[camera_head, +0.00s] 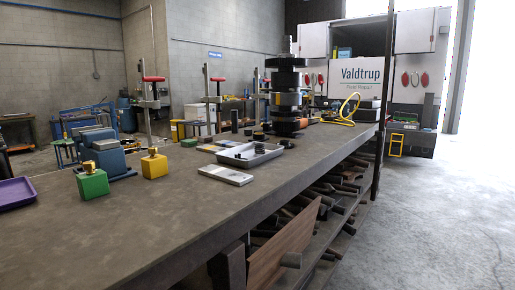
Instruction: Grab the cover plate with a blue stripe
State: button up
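I cannot make out a cover plate with a blue stripe for certain. A flat pale grey rectangular piece (226,174) lies on the workbench (150,230) in front of a grey tray; it may be a plate, but I see no clear blue stripe on it. Thinner flat pieces (210,148) lie behind it, too small to tell apart. A tall stack of dark round transmission parts (286,98) stands upright farther back on the bench. My gripper is not in view.
The grey shallow tray (236,159) holds small dark parts. Green (92,183) and yellow (154,166) blocks, a blue vise (107,153) and a purple tray (14,194) stand at the left. The near bench top is clear. Open floor (440,220) lies at the right.

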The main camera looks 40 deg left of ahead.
aim_at(225, 143)
jog(key=i, duration=1.95)
jog(key=u, duration=2.7)
